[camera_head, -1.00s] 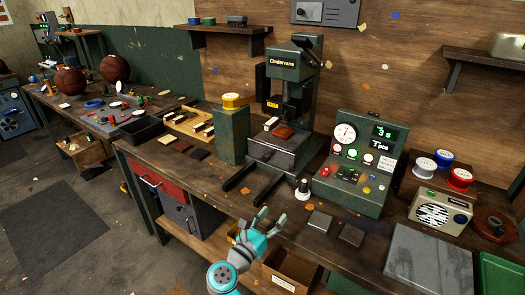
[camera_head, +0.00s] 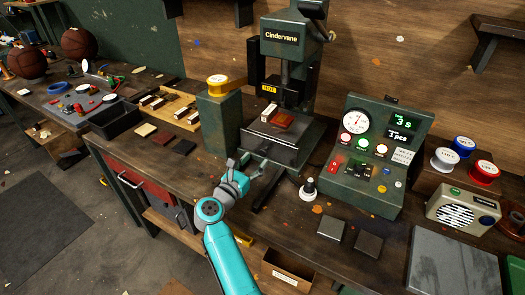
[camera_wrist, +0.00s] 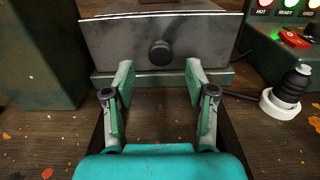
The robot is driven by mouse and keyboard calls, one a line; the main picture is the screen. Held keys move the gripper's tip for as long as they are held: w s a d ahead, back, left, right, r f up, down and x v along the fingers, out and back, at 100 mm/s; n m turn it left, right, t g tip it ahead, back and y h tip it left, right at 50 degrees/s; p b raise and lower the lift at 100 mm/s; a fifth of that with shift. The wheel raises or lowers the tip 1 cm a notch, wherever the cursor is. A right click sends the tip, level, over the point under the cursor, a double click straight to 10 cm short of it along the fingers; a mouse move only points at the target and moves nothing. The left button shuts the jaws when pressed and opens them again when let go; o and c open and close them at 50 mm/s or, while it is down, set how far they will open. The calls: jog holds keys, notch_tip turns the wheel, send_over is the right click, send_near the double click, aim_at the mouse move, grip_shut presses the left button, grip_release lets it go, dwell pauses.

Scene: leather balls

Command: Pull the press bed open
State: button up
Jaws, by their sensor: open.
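The green Cindervane press (camera_head: 272,47) stands at the back of the bench. Its grey press bed (camera_head: 266,148) is low between the frame, with a red-brown piece (camera_head: 283,121) on it. In the wrist view the bed's front face (camera_wrist: 115,42) carries a round black knob (camera_wrist: 160,52). My gripper (camera_head: 252,166) is in front of the bed. In the wrist view my gripper (camera_wrist: 159,80) is open, its two fingers spread to either side of the knob's line. The knob appears just beyond the fingertips, and nothing is between the fingers.
The control box (camera_head: 372,155) is on the right. A black knob on a white base (camera_head: 308,190) stands between them, right of my gripper. Dark rails (camera_wrist: 90,140) run below my fingers.

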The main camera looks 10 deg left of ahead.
aim_at(262, 153)
jog(key=shift+x, duration=3.1)
grip_shut()
